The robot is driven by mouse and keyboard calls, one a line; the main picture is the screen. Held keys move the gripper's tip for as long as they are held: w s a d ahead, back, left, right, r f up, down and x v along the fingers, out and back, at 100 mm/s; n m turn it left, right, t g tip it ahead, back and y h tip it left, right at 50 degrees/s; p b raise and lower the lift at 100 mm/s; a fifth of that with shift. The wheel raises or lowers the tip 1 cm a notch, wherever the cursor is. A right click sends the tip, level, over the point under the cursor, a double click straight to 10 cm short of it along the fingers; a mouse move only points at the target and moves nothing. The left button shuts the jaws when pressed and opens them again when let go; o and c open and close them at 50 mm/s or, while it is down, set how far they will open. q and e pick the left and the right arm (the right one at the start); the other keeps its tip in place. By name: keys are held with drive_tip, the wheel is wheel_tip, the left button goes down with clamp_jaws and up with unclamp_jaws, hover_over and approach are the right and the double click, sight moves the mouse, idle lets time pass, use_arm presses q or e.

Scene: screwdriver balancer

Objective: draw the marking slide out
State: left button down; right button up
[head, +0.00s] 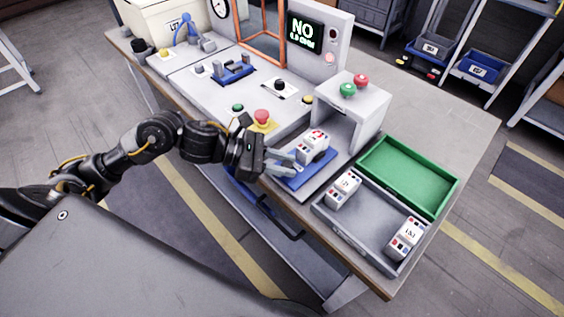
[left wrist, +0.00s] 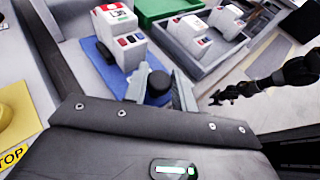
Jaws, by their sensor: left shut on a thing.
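The marking slide is a blue plate (head: 304,178) in front of the white marking housing (head: 359,126), which has a green and a red button on top. A white block (head: 313,146) with a red mark on its top sits on the plate. My left gripper (head: 273,163) is at the slide's near left end. In the left wrist view its fingers (left wrist: 160,90) are shut on the dark round knob (left wrist: 158,84) of the slide, beside the blue plate (left wrist: 97,57). A dark arm at the right of that view appears to be my right one; its gripper (left wrist: 222,94) is too small to read.
A grey tray (head: 367,222) with two white blocks stands right of the slide, with an empty green tray (head: 408,175) behind it. A red stop button (head: 262,117) on yellow is just behind my left gripper. A display (head: 304,34) reads NO.

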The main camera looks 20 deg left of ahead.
use_arm(q)
drive_tip(key=c, duration=1.6)
unclamp_jaws()
drive_tip(key=shift+s, duration=0.1)
drive_tip(key=o, duration=0.4)
drive_tip(key=shift+s+a, duration=0.15)
drive_tip(key=shift+s, duration=0.05)
drive_tip(key=shift+o, duration=0.2)
drive_tip(key=shift+w, duration=0.1)
drive_tip(key=shift+a, duration=0.1)
drive_tip(key=b+v, duration=0.2)
drive_tip(key=v, duration=0.8)
drive_tip(key=shift+a+r+b, duration=0.15)
drive_tip(key=shift+r+b, duration=0.05)
drive_tip(key=shift+b, duration=0.2)
use_arm(e)
drive_tip(key=w+a+r, duration=0.2)
drive_tip(key=w+a, duration=0.2)
drive_tip(key=w, duration=0.2)
drive_tip(key=shift+a, duration=0.1)
drive_tip(key=shift+s+f, duration=0.1)
